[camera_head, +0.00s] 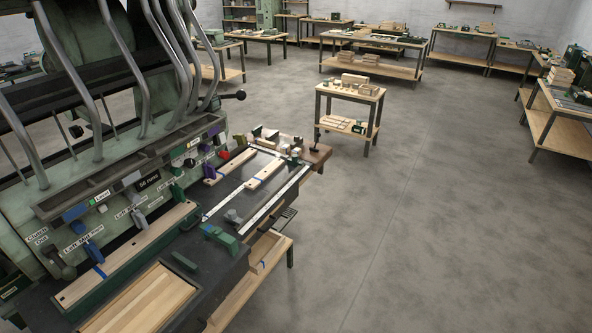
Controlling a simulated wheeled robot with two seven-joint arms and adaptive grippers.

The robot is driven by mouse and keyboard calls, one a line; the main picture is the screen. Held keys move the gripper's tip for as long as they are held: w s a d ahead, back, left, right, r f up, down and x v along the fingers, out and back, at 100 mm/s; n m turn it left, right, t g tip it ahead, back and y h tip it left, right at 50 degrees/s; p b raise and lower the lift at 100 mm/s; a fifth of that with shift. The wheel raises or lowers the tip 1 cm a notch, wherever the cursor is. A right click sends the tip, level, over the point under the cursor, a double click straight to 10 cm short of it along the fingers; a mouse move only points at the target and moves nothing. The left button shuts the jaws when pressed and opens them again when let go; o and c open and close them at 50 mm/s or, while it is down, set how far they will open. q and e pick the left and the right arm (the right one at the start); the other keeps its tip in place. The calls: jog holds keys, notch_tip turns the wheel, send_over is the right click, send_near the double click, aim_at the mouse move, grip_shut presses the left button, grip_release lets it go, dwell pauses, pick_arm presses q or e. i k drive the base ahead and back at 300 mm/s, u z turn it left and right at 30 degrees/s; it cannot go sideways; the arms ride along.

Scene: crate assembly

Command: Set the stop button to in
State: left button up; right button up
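A small red round knob (224,155), which looks like the stop button, sits at the right end of the green machine's front panel (110,222). It is too small to tell whether it is in or out. No label on it can be read. Neither of my grippers shows in the head view.
Labelled levers and switches line the panel, with a dark display (149,181) among them. Below are a dark worktable with wooden boards (130,254) and a wooden tray (144,300). A small two-shelf table (349,90) stands beyond. The grey floor (430,220) at right is clear.

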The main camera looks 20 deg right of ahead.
aim_at(224, 154)
jog(key=z, duration=3.8)
jog(key=i, duration=0.1)
jog(key=u, duration=2.8)
jog(key=i, duration=0.9)
jog(key=u, duration=0.6)
jog(key=i, duration=0.6)
jog(key=u, duration=0.7)
